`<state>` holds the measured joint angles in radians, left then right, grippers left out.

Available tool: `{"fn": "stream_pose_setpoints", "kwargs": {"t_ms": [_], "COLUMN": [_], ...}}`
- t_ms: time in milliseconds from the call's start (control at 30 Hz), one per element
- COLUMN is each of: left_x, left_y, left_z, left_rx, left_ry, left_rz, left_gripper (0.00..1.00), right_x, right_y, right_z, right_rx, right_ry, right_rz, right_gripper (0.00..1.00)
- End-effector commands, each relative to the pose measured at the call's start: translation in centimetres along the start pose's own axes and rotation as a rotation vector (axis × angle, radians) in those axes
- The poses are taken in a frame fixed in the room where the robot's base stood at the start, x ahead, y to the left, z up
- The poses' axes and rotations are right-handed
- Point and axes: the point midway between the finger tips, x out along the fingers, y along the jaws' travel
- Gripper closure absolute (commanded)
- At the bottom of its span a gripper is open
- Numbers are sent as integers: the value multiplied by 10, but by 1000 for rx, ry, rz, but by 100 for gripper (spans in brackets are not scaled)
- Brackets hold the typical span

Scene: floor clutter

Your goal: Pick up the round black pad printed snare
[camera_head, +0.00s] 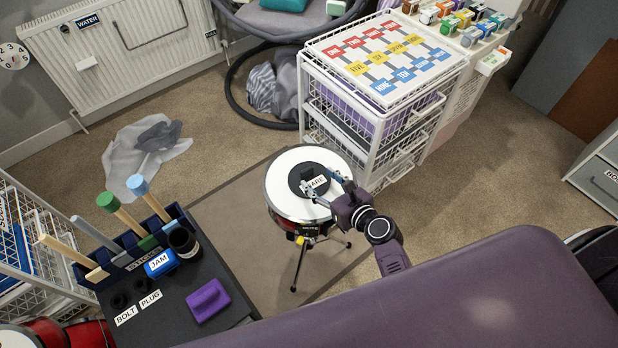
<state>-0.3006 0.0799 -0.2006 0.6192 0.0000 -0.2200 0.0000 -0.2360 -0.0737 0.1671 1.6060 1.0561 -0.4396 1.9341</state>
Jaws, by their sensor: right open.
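The round black pad (301,181) lies on the white head of the snare drum (290,164). A white label on it is partly covered, and only "ARE" reads clearly. My right gripper (322,189) is open over the right side of the pad, with its fingers by the label. I cannot tell whether the fingers touch the pad. My left gripper is not in view.
The drum stands on a tripod on a brown mat (235,215). A dark table (190,275) with sticks, a JAM block and a purple block (207,300) is at lower left. A white wire drawer unit (345,150) stands close behind the drum.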

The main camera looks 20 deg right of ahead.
Motion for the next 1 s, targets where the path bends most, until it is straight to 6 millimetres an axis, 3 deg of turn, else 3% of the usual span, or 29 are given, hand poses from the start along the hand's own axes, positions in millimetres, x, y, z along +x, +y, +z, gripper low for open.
{"fn": "stream_pose_setpoints", "kwargs": {"t_ms": [433,767,1000], "left_x": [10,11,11], "left_y": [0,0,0], "left_z": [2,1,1], "left_rx": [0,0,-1], "left_ry": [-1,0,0], "left_rz": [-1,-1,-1], "left_gripper": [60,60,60], "right_x": [60,66,66], "right_y": [3,3,3], "right_z": [-1,-1,-1], "right_rx": [-8,-8,-9], "right_ry": [0,1,1], "right_rz": [3,3,3], "right_gripper": [48,48,74]}}
